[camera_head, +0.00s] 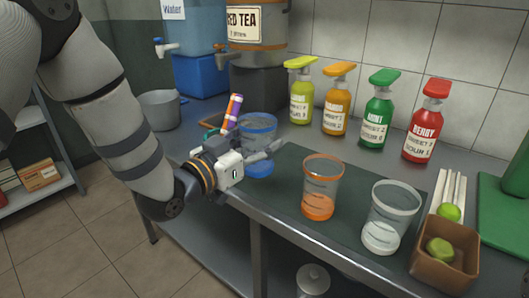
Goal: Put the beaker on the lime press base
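Three clear tumbler-like vessels stand on the dark counter mat: one with a blue rim and base (259,122), one with an orange rim and base (319,190), and one with a white rim and base (388,222). I cannot tell which is the beaker. My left gripper (268,151) reaches in from the left at the blue-rimmed vessel, with a finger across its front. The far finger is hard to make out, so its grip is unclear. A green piece (505,205) at the right edge is cut off; I cannot tell if it is the lime press base. My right gripper is out of view.
Yellow (301,95), orange (337,103), green (378,113) and red (427,125) pump bottles line the wall. A brown box (443,268) holding a lime stands at the front right, beside white sticks (460,189). Dispensers (257,35) and a metal pot (160,108) are at the back left.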

